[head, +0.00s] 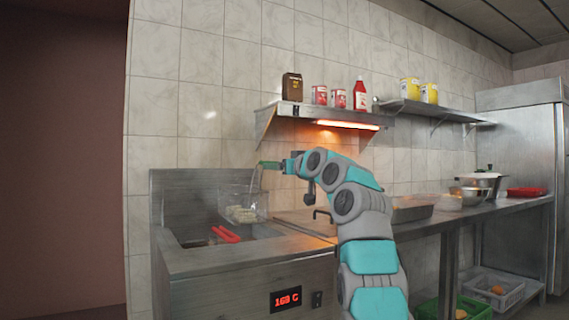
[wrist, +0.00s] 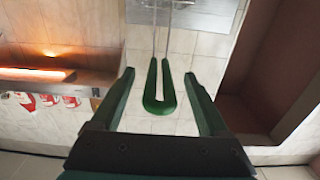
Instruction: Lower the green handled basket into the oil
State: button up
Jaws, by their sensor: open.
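The green handled basket (head: 243,213) is a wire basket with pale pieces in it. It hangs above the left part of the fryer, clear of the vat. Its green handle (head: 268,165) points right toward my gripper (head: 284,165). In the wrist view the looped green handle (wrist: 160,104) lies between the two dark fingers of my gripper (wrist: 159,76). The fingers are open, with a gap on both sides of the handle. The fryer vat (head: 190,256) is below the basket; its oil surface is hard to make out.
A red handle (head: 226,234) lies at the vat. The fryer's display (head: 285,298) reads about 168 C. A shelf (head: 320,114) with a glowing lamp, bottle and cans is above my arm. A counter with pans (head: 412,212) runs right.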

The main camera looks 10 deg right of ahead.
jog(key=shift+c, duration=0.2)
grip_shut()
dwell(0.6)
jog(key=c, duration=0.5)
grip_release()
jog(key=shift+c, duration=0.2)
grip_shut()
jog(key=shift+r, duration=0.1)
